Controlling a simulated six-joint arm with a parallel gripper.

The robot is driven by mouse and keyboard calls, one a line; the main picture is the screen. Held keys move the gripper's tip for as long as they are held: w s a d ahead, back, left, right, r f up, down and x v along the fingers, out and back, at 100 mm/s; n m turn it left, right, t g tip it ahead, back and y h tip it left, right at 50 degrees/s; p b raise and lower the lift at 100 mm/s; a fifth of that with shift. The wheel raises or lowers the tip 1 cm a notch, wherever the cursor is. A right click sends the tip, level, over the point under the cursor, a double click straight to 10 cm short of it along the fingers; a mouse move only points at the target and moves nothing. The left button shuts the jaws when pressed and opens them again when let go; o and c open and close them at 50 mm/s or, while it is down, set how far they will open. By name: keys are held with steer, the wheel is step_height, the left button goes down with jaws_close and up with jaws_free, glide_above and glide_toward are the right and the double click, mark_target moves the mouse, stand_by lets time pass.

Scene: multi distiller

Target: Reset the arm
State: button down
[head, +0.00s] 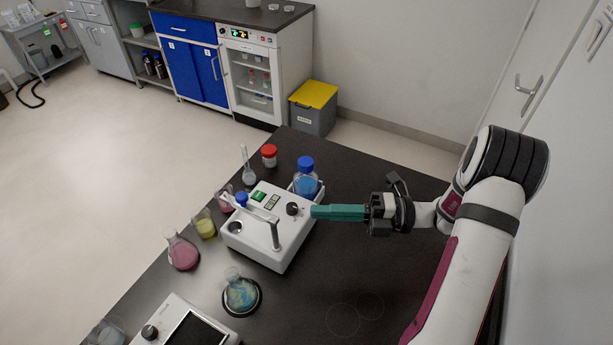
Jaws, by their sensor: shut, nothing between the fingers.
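My gripper (314,212) has long green fingers and is shut, with nothing between them. It is stretched out level to the left over the dark bench, its tips close to the right side of the white distiller (265,248). The tips lie near the dark knob (292,209) on the distiller; I cannot tell whether they touch it. My arm reaches in from the right edge of the picture. A blue-capped bottle of blue liquid (306,182) stands just behind the fingertips.
Flasks with pink (183,252) and yellow (205,226) liquid line the bench's left edge. A round flask (241,294) sits in front of the distiller. A device with a screen (188,329) stands at the front. The bench top (345,270) below my gripper is clear.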

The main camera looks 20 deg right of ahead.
steer(key=s+a+r+n+g+h, duration=0.2)
steer(key=s+a+n+g+h, duration=0.35)
steer(key=n, duration=0.55)
steer(key=s+a+r+n+g+h, duration=0.35)
steer(key=s+a+n, duration=0.25)
steer(key=s+n, duration=0.35)
steer(key=s+d+f+n+t+h, duration=0.2)
steer(key=s+n+h, duration=0.4)
steer(key=n, duration=0.8)
steer(key=shift+s+d+t, duration=0.2)
steer(key=shift+d+t, duration=0.15)
steer(key=shift+t, duration=0.15)
steer(key=shift+f, duration=0.1)
